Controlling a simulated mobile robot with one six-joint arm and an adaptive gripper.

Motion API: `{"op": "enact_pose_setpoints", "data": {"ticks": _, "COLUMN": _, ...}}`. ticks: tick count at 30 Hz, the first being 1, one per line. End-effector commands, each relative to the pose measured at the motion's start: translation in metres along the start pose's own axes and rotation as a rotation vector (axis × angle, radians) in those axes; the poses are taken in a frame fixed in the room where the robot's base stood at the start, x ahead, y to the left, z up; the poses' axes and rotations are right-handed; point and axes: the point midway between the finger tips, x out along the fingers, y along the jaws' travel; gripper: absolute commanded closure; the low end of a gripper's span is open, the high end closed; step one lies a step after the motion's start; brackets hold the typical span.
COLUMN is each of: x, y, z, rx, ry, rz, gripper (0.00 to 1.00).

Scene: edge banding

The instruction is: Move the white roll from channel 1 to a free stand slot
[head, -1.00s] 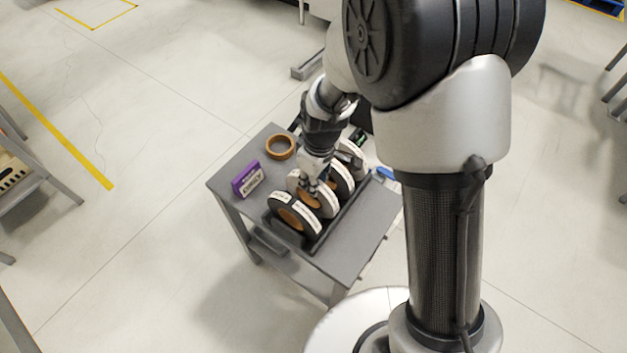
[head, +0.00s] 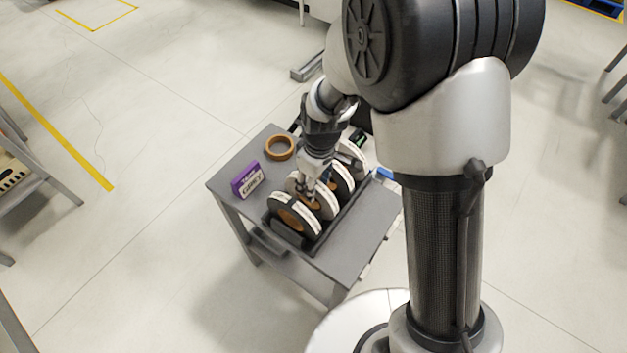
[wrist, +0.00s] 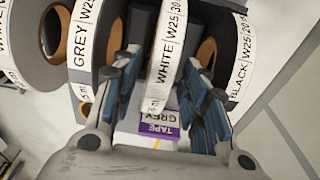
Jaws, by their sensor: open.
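The white roll (wrist: 165,58), labelled WHITE W25, stands upright in the row of rolls on the stand. In the wrist view it lies between the two blue-padded fingers of my gripper (wrist: 163,78). The fingers are open, one on each side of the roll; contact cannot be told. In the head view the white roll (head: 328,206) is second from the near end of the row, partly hidden by my gripper (head: 318,192). The dark stand (head: 322,240) holds the rolls on the grey cart.
A grey-labelled roll (wrist: 84,45) stands left of the white roll and a black-labelled roll (wrist: 238,60) right of it, both close to the fingers. A purple TAPE GREY box (head: 247,181) and a brown ring (head: 280,147) lie on the cart top (head: 365,235).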

Motion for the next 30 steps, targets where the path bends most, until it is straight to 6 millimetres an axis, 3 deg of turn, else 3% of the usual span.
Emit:
{"op": "enact_pose_setpoints", "data": {"ticks": 5, "x": -0.010, "y": 0.000, "z": -0.001, "rx": 0.000, "ry": 0.001, "rz": 0.001, "gripper": 0.59}}
{"op": "enact_pose_setpoints", "data": {"ticks": 15, "x": -0.082, "y": 0.001, "z": -0.002, "rx": 0.000, "ry": 0.004, "rz": 0.002, "gripper": 0.59}}
{"op": "enact_pose_setpoints", "data": {"ticks": 21, "x": -0.114, "y": 0.001, "z": -0.002, "rx": 0.000, "ry": 0.002, "rz": 0.002, "gripper": 0.59}}
{"op": "enact_pose_setpoints", "data": {"ticks": 30, "x": -0.127, "y": 0.000, "z": -0.001, "rx": 0.001, "ry": 0.001, "rz": 0.000, "gripper": 0.59}}
